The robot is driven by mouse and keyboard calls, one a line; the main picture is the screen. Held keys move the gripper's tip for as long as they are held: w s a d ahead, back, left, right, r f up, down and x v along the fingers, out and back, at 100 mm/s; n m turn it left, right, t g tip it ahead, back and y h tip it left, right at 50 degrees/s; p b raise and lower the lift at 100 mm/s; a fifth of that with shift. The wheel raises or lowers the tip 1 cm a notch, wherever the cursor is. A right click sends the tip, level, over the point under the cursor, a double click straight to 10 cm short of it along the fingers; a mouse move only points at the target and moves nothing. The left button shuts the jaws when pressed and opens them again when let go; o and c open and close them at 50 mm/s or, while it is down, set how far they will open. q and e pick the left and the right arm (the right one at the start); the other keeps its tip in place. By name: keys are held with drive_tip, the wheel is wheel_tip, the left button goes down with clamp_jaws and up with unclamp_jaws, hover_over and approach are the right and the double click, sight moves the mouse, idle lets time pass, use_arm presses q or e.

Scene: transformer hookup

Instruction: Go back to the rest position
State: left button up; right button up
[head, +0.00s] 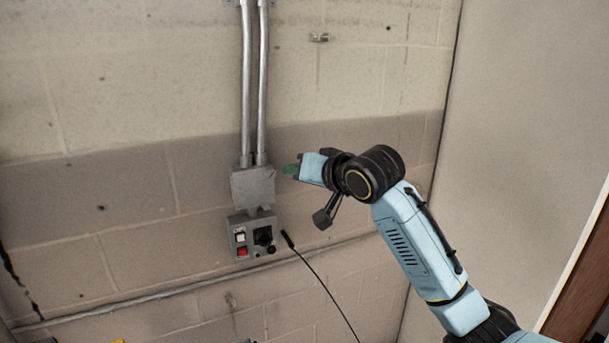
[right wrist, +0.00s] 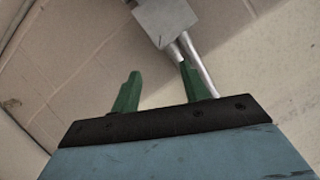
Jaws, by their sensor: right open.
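My right gripper (head: 291,169) is raised in front of the wall, just right of the grey junction box (head: 253,186). In the right wrist view its green fingers (right wrist: 158,88) stand apart with nothing between them. The junction box (right wrist: 164,18) shows beyond the fingers there. Below the box, a grey control box (head: 252,237) with a white switch, a red switch and a black round part is on the wall. A black cable (head: 318,274) rises from below, its thicker end beside the control box on the right; I cannot tell whether it touches. My left gripper is not in view.
Two metal conduits (head: 254,90) run up the wall from the junction box. A thin pipe (head: 150,297) crosses the wall low down. A plain light panel (head: 525,130) stands at the right, with a brown edge (head: 585,285) at the lower right. The wall left of the boxes is clear.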

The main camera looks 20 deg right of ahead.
drive_tip(key=shift+f, duration=0.15)
drive_tip(key=s+d+f+g+h+b, duration=0.1)
drive_tip(key=d+f+g+b, duration=0.15)
drive_tip(key=f, duration=1.85)
drive_tip(key=s+d+f+g+h+b, duration=0.15)
drive_tip(key=f+b, duration=0.25)
drive_tip(key=f, duration=1.7)
drive_tip(key=s+f+n+g+b, duration=0.1)
drive_tip(key=s+f+g+b, duration=0.1)
drive_tip(key=s+f, duration=0.7)
drive_tip(key=s+f+n+g+b, duration=0.1)
drive_tip(key=s+f, duration=0.3)
drive_tip(key=f, duration=0.9)
drive_tip(key=s+a+f+n+g+b, duration=0.1)
drive_tip(key=s+f+g+b, duration=0.1)
drive_tip(key=s+f, duration=0.6)
drive_tip(key=s+a+f+n+g+b, duration=0.1)
drive_tip(key=s+f, duration=0.7)
drive_tip(key=s, duration=1.1)
drive_tip(key=s+f+n+g+b, duration=0.1)
drive_tip(key=s+f+g+b, duration=0.1)
drive_tip(key=s+f, duration=0.6)
drive_tip(key=s, duration=0.6)
drive_tip(key=shift+a+g+b, duration=0.3)
drive_tip(key=shift+a+b, duration=0.1)
drive_tip(key=shift+h, duration=0.25)
